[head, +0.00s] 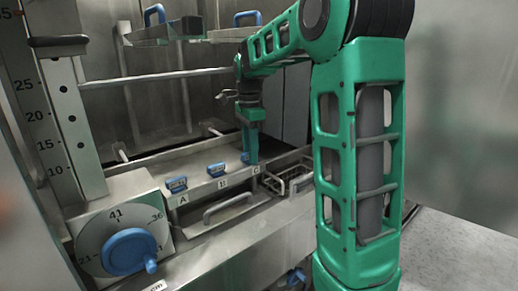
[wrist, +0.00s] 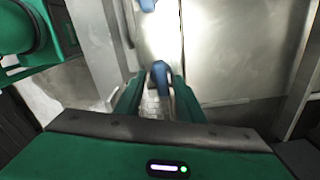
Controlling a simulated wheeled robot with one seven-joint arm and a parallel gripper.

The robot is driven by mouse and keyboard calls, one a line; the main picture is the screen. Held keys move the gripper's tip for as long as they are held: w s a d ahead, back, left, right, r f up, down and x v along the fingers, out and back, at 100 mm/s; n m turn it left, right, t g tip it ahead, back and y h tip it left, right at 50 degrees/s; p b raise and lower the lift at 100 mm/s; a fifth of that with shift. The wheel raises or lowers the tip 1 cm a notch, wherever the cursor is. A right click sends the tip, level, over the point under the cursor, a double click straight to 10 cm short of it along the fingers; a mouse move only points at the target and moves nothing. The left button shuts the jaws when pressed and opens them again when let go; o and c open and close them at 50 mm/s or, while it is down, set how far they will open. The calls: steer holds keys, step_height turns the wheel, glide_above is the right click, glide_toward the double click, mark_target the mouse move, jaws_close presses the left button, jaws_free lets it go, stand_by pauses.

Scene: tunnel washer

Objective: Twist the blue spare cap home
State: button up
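Three blue caps or knobs stand in a row on the metal ledge in the head view: one by label A (head: 176,184), one by label B (head: 216,169) and one by label C (head: 245,158). No marking shows me which is the spare. My gripper (head: 251,158) points down at the C position, partly hiding that cap. In the wrist view a blue piece (wrist: 160,76) lies between the fingertips of my gripper (wrist: 158,80). A gap shows on its left side, so the fingers look open around it; contact on the right is unclear.
A large blue-handled dial (head: 130,250) is at the lower left, beside an upright scale (head: 64,115). A bar handle (head: 235,207) sits below the ledge, and a wire basket (head: 290,178) is right of C. Blue-handled trays (head: 160,34) hang above.

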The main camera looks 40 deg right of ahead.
steer(key=shift+w+a, duration=0.3)
steer(key=shift+a, duration=0.35)
steer(key=shift+w+d+r, duration=0.25)
steer(key=shift+w+r, duration=0.05)
steer(key=shift+w, duration=0.25)
steer(key=shift+s+d+r, duration=0.1)
steer(key=shift+s+r, duration=0.15)
steer(key=shift+r, duration=0.25)
steer(key=shift+s+d+r, duration=0.1)
steer(key=shift+s+r, duration=0.15)
steer(key=shift+r, duration=0.25)
steer(key=shift+s+d+r, duration=0.1)
steer(key=shift+s+r, duration=0.1)
steer(key=shift+r, duration=1)
